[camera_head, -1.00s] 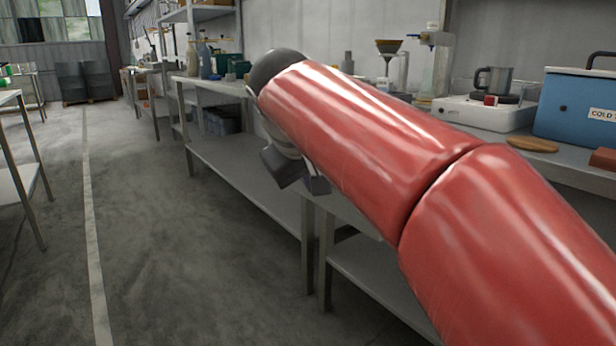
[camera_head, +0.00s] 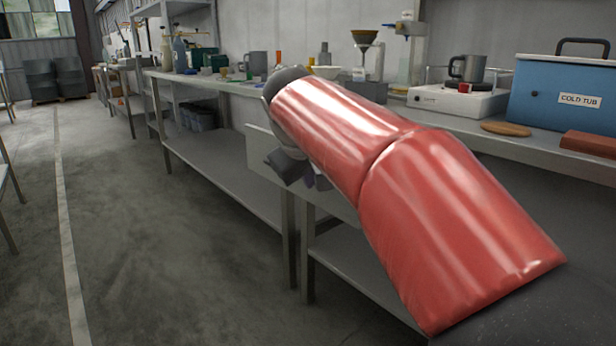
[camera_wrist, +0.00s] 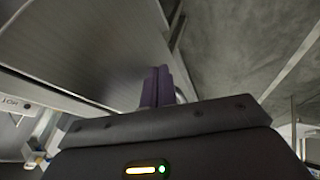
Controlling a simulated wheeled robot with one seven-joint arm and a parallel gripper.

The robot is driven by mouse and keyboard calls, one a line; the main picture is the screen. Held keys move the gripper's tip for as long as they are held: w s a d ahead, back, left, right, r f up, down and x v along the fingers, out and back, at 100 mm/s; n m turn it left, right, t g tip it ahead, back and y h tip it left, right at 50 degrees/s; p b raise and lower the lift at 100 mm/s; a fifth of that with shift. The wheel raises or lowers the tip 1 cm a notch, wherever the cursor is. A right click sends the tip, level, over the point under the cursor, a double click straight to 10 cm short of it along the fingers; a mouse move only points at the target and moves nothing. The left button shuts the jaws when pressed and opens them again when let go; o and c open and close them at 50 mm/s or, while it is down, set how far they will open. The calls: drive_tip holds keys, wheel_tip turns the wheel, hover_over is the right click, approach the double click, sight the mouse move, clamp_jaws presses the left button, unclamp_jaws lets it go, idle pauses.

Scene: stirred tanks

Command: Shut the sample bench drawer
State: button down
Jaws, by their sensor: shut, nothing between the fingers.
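The sample bench drawer shows in the head view as a pale front panel (camera_head: 261,148) below the bench top, partly hidden behind my arm and gripper. How far it stands out from the bench is hard to tell. My gripper (camera_head: 312,181) is in front of this panel, and whether it touches it is unclear. In the wrist view the two purple fingers of my gripper (camera_wrist: 157,86) are shut together with nothing between them. A wide flat grey surface (camera_wrist: 85,45) lies beside and beyond the fingertips there. The drawer's inside is not visible.
The bench top (camera_head: 455,132) carries a blue cold tub (camera_head: 562,105), a white hot plate (camera_head: 458,101) with a metal mug (camera_head: 467,68), and a brown oval board (camera_head: 505,129). A lower shelf (camera_head: 225,170) runs under the neighbouring bench. The floor (camera_head: 130,210) at left is clear.

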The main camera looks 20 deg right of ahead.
drive_tip(key=w+d+p, duration=0.2)
drive_tip(key=d, duration=0.3)
drive_tip(key=w+d+p, duration=0.2)
drive_tip(key=d+p, duration=0.1)
drive_tip(key=d, duration=0.2)
drive_tip(key=w+d+p, duration=0.2)
drive_tip(key=w+d, duration=0.1)
drive_tip(key=d, duration=0.3)
drive_tip(key=shift+p, duration=0.35)
drive_tip(key=shift+w+d, duration=0.3)
drive_tip(key=shift+d, duration=0.2)
drive_tip(key=shift+a, duration=0.1)
